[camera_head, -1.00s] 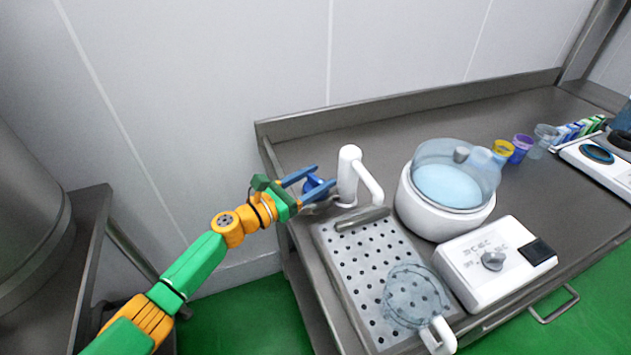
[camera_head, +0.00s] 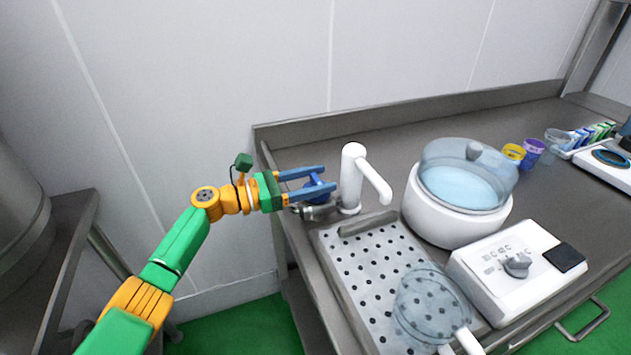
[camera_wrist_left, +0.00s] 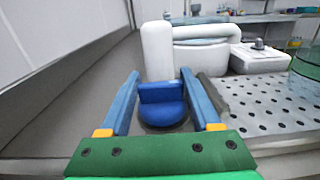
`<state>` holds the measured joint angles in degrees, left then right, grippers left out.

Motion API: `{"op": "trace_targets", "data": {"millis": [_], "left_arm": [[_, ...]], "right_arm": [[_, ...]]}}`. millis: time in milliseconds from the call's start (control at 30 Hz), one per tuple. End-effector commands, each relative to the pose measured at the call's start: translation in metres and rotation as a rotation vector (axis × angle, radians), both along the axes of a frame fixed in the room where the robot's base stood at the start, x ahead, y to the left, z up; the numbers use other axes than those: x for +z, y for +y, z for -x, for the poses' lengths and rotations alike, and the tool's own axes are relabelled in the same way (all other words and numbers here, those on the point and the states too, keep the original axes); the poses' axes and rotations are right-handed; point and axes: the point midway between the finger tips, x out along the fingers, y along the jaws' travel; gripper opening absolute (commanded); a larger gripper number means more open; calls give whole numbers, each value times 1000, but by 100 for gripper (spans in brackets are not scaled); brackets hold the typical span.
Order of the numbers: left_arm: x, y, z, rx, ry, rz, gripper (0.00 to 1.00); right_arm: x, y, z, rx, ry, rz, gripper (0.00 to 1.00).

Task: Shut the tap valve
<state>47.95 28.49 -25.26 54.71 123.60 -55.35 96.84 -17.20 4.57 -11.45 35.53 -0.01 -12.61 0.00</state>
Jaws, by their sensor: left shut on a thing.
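The white tap (camera_head: 351,178) stands upright at the left end of the metal counter, its spout pointing down to the right. Its blue valve handle (camera_head: 316,183) is low on the tap's left side. My left gripper (camera_head: 327,178) reaches in from the left and is shut on the handle, one blue finger on each side. In the left wrist view the blue handle (camera_wrist_left: 162,108) lies between the two fingers, with the white tap (camera_wrist_left: 157,50) just beyond. The fingers partly hide the handle in the head view. My right gripper is not in view.
A perforated drip tray (camera_head: 350,262) lies in front of the tap with a clear jug (camera_head: 430,300) on it. A white pot with a clear lid (camera_head: 455,225) and a control box (camera_head: 500,285) stand to the right. The wall is close behind the counter.

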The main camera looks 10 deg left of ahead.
Motion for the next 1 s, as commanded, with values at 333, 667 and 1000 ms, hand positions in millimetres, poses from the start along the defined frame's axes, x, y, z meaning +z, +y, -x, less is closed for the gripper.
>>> {"op": "trace_targets", "data": {"millis": [333,667,1000], "left_arm": [[0,-1,0,-1,0,0,94],[-2,12,8,1,1,0,94],[-1,58,38,-2,1,0,94]], "right_arm": [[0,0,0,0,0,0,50],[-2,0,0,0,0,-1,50],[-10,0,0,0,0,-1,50]]}}
